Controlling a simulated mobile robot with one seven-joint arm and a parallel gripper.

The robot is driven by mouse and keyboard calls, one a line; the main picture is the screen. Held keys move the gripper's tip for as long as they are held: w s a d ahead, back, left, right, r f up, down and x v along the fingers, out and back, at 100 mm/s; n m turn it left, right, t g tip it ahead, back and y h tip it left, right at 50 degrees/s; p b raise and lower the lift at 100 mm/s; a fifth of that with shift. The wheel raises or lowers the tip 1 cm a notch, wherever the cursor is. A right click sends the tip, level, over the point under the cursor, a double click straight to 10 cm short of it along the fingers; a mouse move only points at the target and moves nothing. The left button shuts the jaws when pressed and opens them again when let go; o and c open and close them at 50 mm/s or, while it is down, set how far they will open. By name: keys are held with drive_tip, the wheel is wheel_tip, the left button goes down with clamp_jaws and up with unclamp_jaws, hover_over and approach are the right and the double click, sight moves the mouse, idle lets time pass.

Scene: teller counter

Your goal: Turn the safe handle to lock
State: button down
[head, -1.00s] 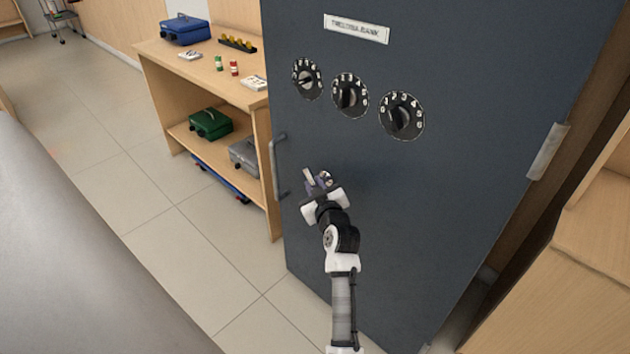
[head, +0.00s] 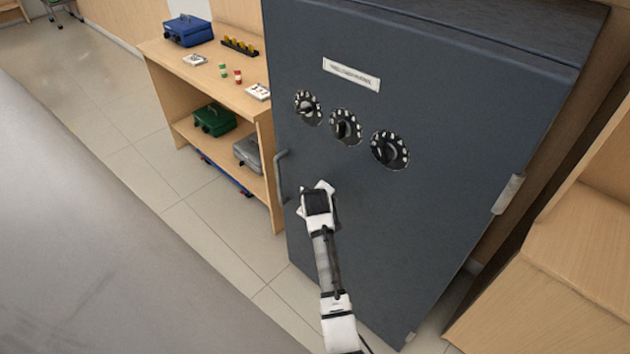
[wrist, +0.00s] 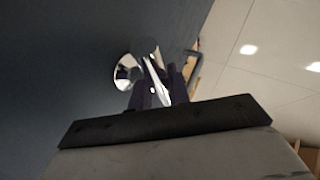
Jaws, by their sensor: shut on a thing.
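The dark blue-grey safe (head: 430,210) stands with its door shut. In the wrist view, its chrome handle shows as a shiny round hub (wrist: 126,74) with a slim lever (wrist: 156,80) sticking out. My gripper (wrist: 162,88) has its dark fingers on both sides of the lever and is shut on it. In the head view, my gripper (head: 318,190) is at the door's left side, below the dials. My wrist hides the handle and the fingertips there.
Three numbered dials (head: 346,127) are above my gripper. A vertical pull bar (head: 281,176) is close on its left. A wooden shelf (head: 160,55) with cash boxes stands to the left. A grey counter (head: 110,240) fills the lower left, with tiled floor between.

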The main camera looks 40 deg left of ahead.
drive_tip(key=shift+r+h+p, duration=0.1)
drive_tip(key=shift+h+p, duration=0.4)
drive_tip(key=shift+p, duration=0.05)
drive_tip(key=c, duration=1.3)
unclamp_jaws()
drive_tip(key=shift+a, duration=0.1)
drive_tip(key=b+v, duration=0.2)
drive_tip(key=v, duration=1.1)
drive_tip(key=shift+s+d+r, duration=0.15)
drive_tip(key=shift+d+r, duration=0.05)
drive_tip(key=shift+r, duration=0.1)
